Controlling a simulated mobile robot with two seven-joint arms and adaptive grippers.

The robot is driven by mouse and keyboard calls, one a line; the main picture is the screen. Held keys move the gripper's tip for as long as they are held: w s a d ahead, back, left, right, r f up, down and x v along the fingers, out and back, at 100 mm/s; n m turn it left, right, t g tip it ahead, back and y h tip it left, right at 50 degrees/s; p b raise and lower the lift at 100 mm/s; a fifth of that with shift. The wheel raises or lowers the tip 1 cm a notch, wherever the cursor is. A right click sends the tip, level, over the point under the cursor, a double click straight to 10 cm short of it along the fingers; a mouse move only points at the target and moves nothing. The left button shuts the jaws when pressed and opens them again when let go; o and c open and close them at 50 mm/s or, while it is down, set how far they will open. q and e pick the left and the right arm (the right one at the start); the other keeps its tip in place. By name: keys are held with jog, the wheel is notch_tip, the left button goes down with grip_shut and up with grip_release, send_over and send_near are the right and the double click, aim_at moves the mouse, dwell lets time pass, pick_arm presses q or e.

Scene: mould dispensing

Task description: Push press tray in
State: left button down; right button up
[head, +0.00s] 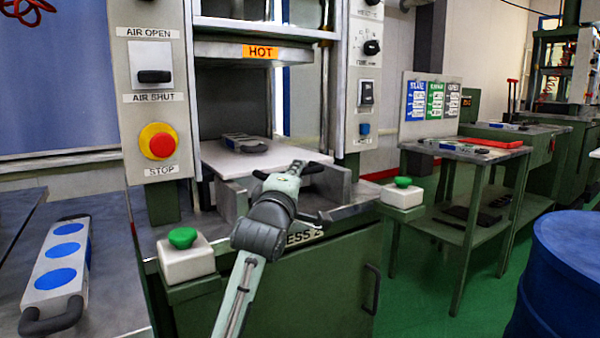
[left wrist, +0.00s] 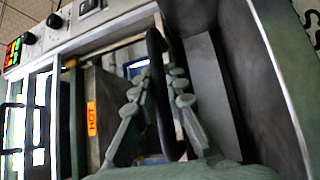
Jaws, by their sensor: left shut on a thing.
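The press tray (head: 222,160) is a pale flat plate partly out of the press opening, below the upper platen marked HOT (head: 262,52). A grey mould (head: 245,142) lies on the tray inside the press. My left gripper (head: 295,170) is at the tray's front, shut on its black handle (head: 313,168). In the left wrist view the dark handle bar (left wrist: 160,95) runs between the fingers of my left gripper (left wrist: 158,88). My arm and gripper hide part of the tray's front edge. My right gripper is not in view.
Green buttons on white boxes stand at the left (head: 186,258) and right (head: 402,192) of the press front. A red stop button (head: 158,141) is on the left post. A mould with blue discs (head: 58,260) lies on the left table. A blue drum (head: 565,275) stands at right.

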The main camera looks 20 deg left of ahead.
pick_arm(q)
jog(key=shift+a+r, duration=0.15)
jog(key=shift+a, duration=0.05)
jog(key=c, duration=1.5)
grip_release()
jog(key=shift+w, duration=0.2)
jog(key=shift+c, duration=0.2)
jog(key=shift+s, duration=0.1)
jog(key=s+d+f, duration=0.1)
jog(key=s, duration=1)
jog(key=shift+s+d+f, duration=0.2)
jog(key=shift+s+f, duration=0.15)
jog(key=shift+f, duration=0.05)
